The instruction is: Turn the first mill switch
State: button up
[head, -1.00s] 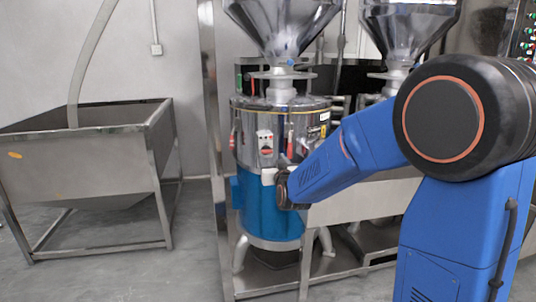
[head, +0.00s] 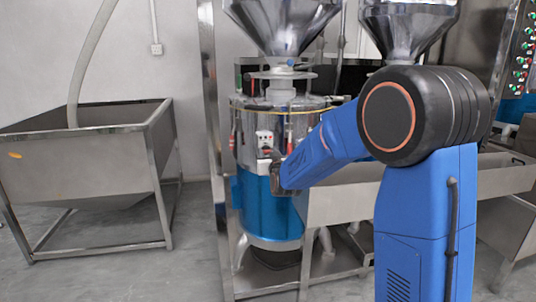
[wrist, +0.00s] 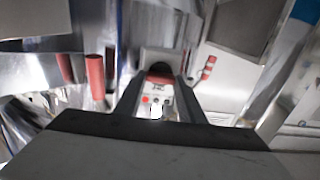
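The first mill (head: 270,205) is a steel and blue drum under a funnel hopper. Its small light switch box (head: 265,140), with red and dark controls, is on the drum's front. My gripper (head: 272,165) is just below the box at the drum's front, and its fingers are hard to make out there. In the wrist view my gripper (wrist: 160,82) has its two dark fingers apart, with the pale switch box (wrist: 160,56) and a red-and-dark knob-like part (wrist: 160,74) showing between and beyond them. I cannot tell whether the fingers touch the switch.
A steel trough (head: 390,200) runs right of the drum, below my forearm. A second hopper (head: 405,25) is behind my arm. A steel bin (head: 85,165) stands at left, with bare floor between. A button panel (head: 522,50) is at far right.

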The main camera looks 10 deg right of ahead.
jog(key=c, duration=0.3)
jog(key=n, duration=0.3)
jog(key=shift+a+n, duration=0.1)
jog(key=shift+n, duration=0.3)
jog(key=n, duration=0.4)
jog(key=shift+n, duration=0.3)
jog(key=n, duration=0.4)
jog(key=shift+a+f, duration=0.1)
jog(key=shift+f+n, duration=0.1)
jog(key=shift+n, duration=2.7)
